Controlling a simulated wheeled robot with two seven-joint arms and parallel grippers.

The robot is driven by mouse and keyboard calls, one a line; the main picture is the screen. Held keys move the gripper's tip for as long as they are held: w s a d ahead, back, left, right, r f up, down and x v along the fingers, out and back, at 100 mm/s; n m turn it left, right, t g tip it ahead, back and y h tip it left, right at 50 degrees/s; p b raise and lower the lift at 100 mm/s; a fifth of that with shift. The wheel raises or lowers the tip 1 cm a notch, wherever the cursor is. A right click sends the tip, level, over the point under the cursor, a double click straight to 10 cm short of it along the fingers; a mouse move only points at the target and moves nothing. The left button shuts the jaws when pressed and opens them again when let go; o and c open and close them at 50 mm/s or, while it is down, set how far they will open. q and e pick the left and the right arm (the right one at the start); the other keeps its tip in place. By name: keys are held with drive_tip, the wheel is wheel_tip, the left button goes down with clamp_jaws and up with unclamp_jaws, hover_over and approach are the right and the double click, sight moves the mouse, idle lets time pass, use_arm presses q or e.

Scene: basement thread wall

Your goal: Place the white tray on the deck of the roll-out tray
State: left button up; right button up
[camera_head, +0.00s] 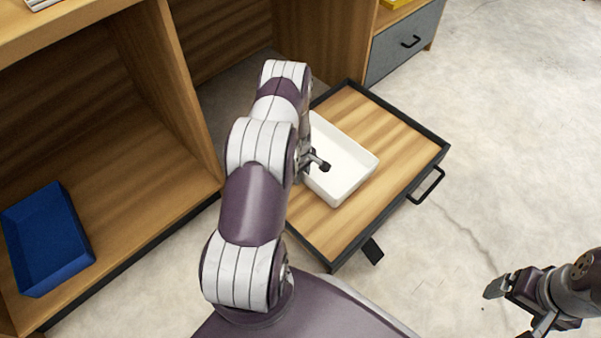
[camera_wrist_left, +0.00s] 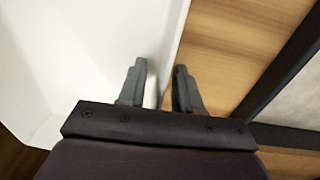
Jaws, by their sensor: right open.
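The white tray (camera_head: 346,165) is a shallow rectangular tray. It appears to sit on the wooden deck of the roll-out tray (camera_head: 395,135), which has a dark frame. My left gripper (camera_head: 318,164) is at the tray's near left side, partly hidden by my left arm. In the left wrist view, the white tray (camera_wrist_left: 90,50) fills the left side. The left gripper's fingers (camera_wrist_left: 160,85) straddle its wall, one inside and one outside; whether they press on it is unclear. My right gripper (camera_head: 515,312) is open and empty over the floor at lower right.
A blue bin (camera_head: 46,240) stands on the wooden shelf at left. A grey drawer (camera_head: 405,42) with a black handle is at the top. The roll-out tray has a black handle (camera_head: 426,186) on its right side. Bare concrete floor lies to the right.

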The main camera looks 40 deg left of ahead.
use_arm(q)
drive_tip(key=d+r+m+p, duration=0.2)
drive_tip(key=d+r+p, duration=0.15)
drive_tip(key=r, duration=0.75)
drive_tip(key=d+r+m+p, duration=0.3)
drive_tip(key=r+p, duration=0.1)
drive_tip(key=r, duration=0.8)
drive_tip(key=s+d+r+m, duration=1.1)
drive_tip(key=s+d+r, duration=0.3)
drive_tip(key=r, duration=0.1)
drive_tip(key=shift+s+m+t, duration=0.2)
drive_tip(key=shift+m+t, duration=0.2)
